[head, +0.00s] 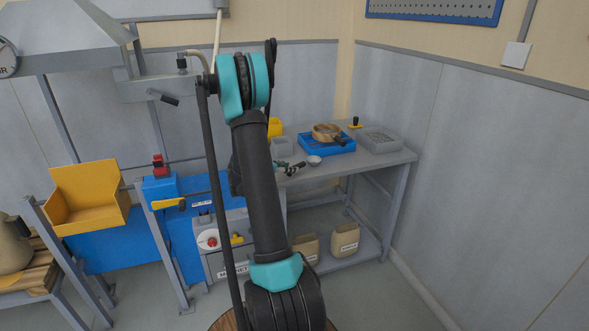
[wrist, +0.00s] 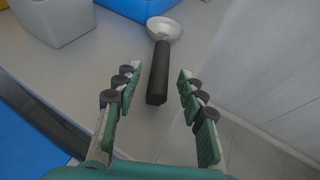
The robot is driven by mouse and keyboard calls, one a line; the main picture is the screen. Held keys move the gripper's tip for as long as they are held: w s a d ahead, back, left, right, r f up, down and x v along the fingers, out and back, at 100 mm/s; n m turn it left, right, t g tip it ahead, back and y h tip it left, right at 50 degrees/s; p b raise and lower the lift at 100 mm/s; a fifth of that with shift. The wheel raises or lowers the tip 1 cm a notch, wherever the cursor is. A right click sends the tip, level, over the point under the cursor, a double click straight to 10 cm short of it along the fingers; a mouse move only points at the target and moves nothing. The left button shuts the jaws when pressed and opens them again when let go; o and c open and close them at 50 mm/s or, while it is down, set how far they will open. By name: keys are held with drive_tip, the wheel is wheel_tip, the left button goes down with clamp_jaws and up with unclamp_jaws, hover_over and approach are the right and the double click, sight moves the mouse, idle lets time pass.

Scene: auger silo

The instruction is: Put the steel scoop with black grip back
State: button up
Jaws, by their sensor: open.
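The steel scoop (wrist: 164,30) with its black grip (wrist: 158,75) lies on the grey bench top in the wrist view, bowl pointing away and grip pointing towards me. Its bowl also shows in the head view (head: 314,160), in front of the blue tray. My gripper (wrist: 155,82) is open and empty. Its green-padded fingers stand on either side of the grip's near end, apart from it. In the head view my gripper (head: 292,169) is small and partly hidden behind my arm.
The blue tray (head: 327,149) holds a wooden-rimmed round sieve (head: 327,131). A grey bin (head: 282,146) stands left of it and a grey perforated box (head: 379,139) right. In the wrist view a grey bin (wrist: 55,20) is at upper left. A wall lies close on the right.

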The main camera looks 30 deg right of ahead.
drive_tip(key=v, duration=0.7)
drive_tip(key=shift+a+r, duration=0.1)
drive_tip(key=s+a+f+m+t+y, duration=0.1)
drive_tip(key=s+a+f+m+y, duration=0.1)
drive_tip(key=s+a+m+y, duration=0.4)
drive_tip(key=s+a+f+m+t+y, duration=0.1)
drive_tip(key=s+a+m+y, duration=0.6)
drive_tip(key=s+a+m, duration=0.7)
drive_tip(key=s+a+f, duration=0.1)
drive_tip(key=s+a, duration=0.6)
drive_tip(key=a, duration=0.2)
drive_tip(key=shift+s+a+f, duration=0.15)
drive_tip(key=shift+s+a, duration=0.15)
drive_tip(key=shift+s, duration=0.1)
drive_tip(key=shift+d, duration=0.1)
